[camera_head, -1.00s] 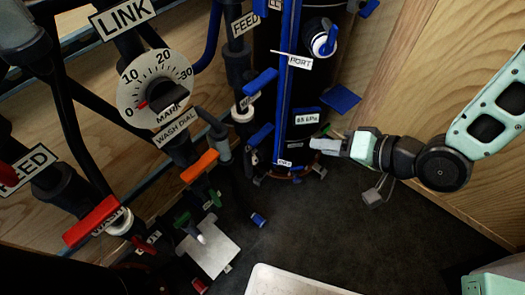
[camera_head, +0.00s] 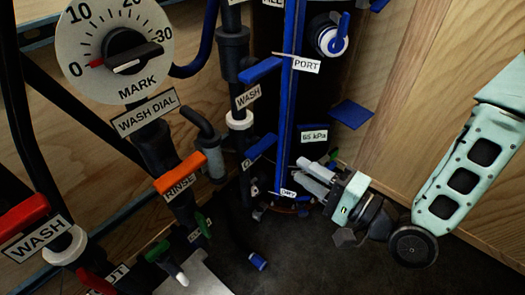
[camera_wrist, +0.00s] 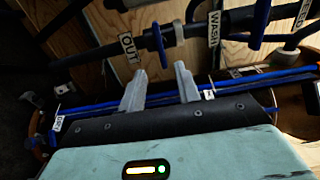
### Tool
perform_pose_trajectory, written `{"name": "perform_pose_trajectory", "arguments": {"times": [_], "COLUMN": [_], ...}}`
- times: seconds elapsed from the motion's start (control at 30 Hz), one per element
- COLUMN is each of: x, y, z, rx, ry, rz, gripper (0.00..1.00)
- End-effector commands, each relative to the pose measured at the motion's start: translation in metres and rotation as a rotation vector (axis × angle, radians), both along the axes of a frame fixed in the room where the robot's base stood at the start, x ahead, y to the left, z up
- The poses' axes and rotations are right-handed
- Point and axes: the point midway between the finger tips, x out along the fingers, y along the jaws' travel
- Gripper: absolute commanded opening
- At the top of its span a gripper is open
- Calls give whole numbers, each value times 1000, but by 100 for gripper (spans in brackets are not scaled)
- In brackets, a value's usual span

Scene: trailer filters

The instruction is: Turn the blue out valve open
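The blue out valve handle (camera_head: 260,147) is on the lower pipe in the head view, below the blue wash handle, with its label partly covered. In the wrist view the blue handle (camera_wrist: 160,45) stands edge-on beside the OUT label (camera_wrist: 128,45). My gripper (camera_head: 314,174) is to the right of the handle in the head view, beside the dark cylinder. In the wrist view my gripper (camera_wrist: 160,82) is open, with its two grey fingers apart and nothing between them. The handle appears beyond the gap between the fingertips, and no contact shows.
The blue wash handle (camera_head: 260,70) is above the out handle. A blue vertical strip (camera_head: 289,100) with PORT label stands between the valves and my gripper. An orange rinse handle (camera_head: 180,173) and a dial (camera_head: 115,50) are left. A wooden wall (camera_head: 430,60) is right.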

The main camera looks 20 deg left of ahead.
Motion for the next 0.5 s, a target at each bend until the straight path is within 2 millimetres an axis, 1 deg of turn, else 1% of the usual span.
{"name": "perform_pose_trajectory", "arguments": {"times": [0.03, 0.3, 0.5], "x": [4, 25, 38], "y": [11, 63, 93], "z": [0, 0, 0], "rx": [1, 1, 0], "ry": [-4, -5, -2], "rz": [3, 1, 1], "gripper": [33, 33, 33]}}
